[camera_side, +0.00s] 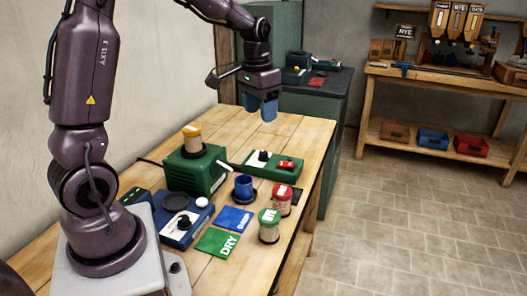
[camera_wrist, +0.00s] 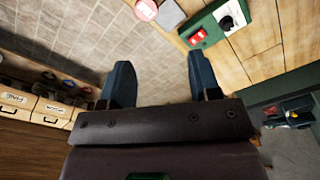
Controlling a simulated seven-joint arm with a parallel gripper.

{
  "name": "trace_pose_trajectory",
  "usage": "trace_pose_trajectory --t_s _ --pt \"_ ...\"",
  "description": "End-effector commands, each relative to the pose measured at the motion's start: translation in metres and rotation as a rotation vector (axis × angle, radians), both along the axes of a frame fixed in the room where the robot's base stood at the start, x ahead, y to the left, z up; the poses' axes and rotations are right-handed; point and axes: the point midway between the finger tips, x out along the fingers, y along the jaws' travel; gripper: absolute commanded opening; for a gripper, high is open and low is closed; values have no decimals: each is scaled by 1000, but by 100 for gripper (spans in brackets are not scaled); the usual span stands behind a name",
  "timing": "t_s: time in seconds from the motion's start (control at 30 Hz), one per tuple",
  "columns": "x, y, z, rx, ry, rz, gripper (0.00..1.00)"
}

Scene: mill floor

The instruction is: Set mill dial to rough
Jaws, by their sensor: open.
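A green control box (camera_side: 250,166) on the wooden bench has a black dial (camera_side: 264,155) on a white plate and a red switch (camera_side: 287,164). The dial (camera_wrist: 228,22) also shows at the top of the wrist view, beside the red switch (camera_wrist: 197,37). A green mill body (camera_side: 196,177) with a jar on top stands just left of the box. I cannot read the dial's markings or setting. My gripper (camera_side: 262,108) is open and empty, above and behind the control box, apart from it. Its fingers (camera_wrist: 162,82) are spread in the wrist view.
A blue device (camera_side: 180,235) with its own black knob sits at the bench front. Near it are a blue cup (camera_side: 243,187), a red-topped jar (camera_side: 281,200), a green-topped jar (camera_side: 269,226), a green DRY card (camera_side: 218,243) and a blue card (camera_side: 233,218). The far bench end is clear.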

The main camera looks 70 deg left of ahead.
Motion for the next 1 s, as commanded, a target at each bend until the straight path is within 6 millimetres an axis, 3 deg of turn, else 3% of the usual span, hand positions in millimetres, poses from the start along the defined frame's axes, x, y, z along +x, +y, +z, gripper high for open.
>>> trace_pose_trajectory --t_s 0.03,0.2,0.43,0.53,0.63,0.7,0.87,1.0 --pt "12 23 -16 -7 28 -9 57" --pt "41 91 -64 -28 87 -106 57" --pt "64 166 -124 -40 117 -350 57" --pt "78 181 -126 -21 100 -494 57" --pt "92 188 -104 20 69 -635 57" --pt "92 187 -102 18 69 -704 57" --pt "90 186 -107 9 75 -772 57" --pt "90 185 -125 8 77 -774 57"
